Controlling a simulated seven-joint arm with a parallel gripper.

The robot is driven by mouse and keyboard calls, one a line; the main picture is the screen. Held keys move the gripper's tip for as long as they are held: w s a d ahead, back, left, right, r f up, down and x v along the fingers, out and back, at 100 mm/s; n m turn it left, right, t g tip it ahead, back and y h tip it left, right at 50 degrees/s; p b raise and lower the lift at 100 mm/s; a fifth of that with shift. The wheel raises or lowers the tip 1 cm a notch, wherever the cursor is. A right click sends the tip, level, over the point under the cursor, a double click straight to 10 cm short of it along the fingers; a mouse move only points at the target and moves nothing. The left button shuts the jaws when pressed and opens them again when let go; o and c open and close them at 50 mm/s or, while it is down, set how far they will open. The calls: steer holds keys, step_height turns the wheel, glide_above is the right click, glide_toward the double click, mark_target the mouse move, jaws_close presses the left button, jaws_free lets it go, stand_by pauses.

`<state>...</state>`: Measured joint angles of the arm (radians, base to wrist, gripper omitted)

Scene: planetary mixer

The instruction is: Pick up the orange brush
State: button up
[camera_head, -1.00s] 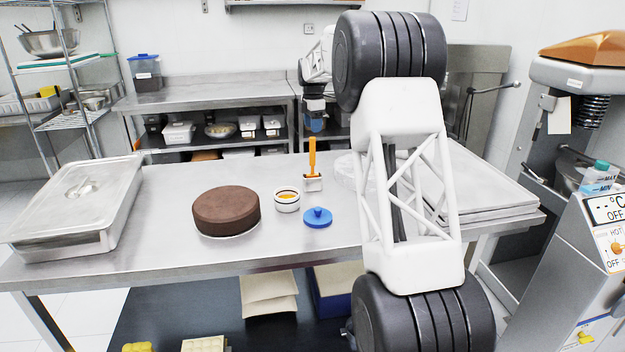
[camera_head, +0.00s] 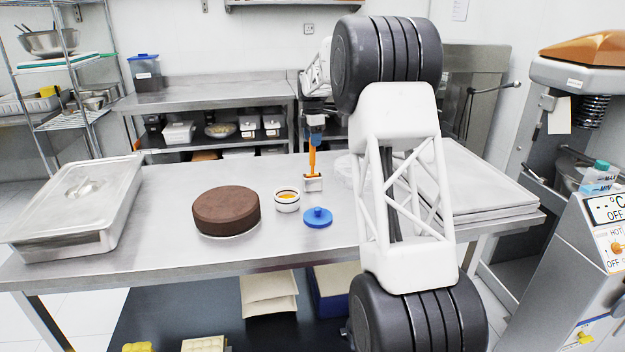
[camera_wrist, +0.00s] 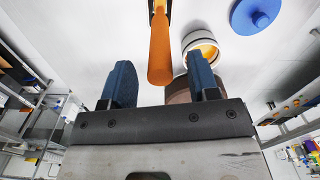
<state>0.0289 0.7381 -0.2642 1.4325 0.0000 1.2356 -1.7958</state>
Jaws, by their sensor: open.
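The orange brush (camera_head: 313,163) stands upright on the steel table, its handle up and its wide pale head (camera_head: 313,183) at the bottom. My gripper (camera_head: 314,134) is at the top of the handle in the head view, pointing down. In the wrist view my gripper (camera_wrist: 163,84) is open, with its two blue fingers apart. The orange handle (camera_wrist: 160,50) shows between and beyond them, nearer the middle than either finger. I see no finger touching it.
A small white bowl (camera_head: 287,201) and a blue lid (camera_head: 318,217) sit close to the brush. A brown cake (camera_head: 226,211) lies to the left, a lidded steel pan (camera_head: 80,205) farther left. Flat trays (camera_head: 485,190) lie at the right. The table front is clear.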

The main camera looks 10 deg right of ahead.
steer(key=shift+f, duration=1.3)
steer(key=c, duration=1)
steer(key=shift+r, duration=0.15)
steer(key=shift+r, duration=4.9)
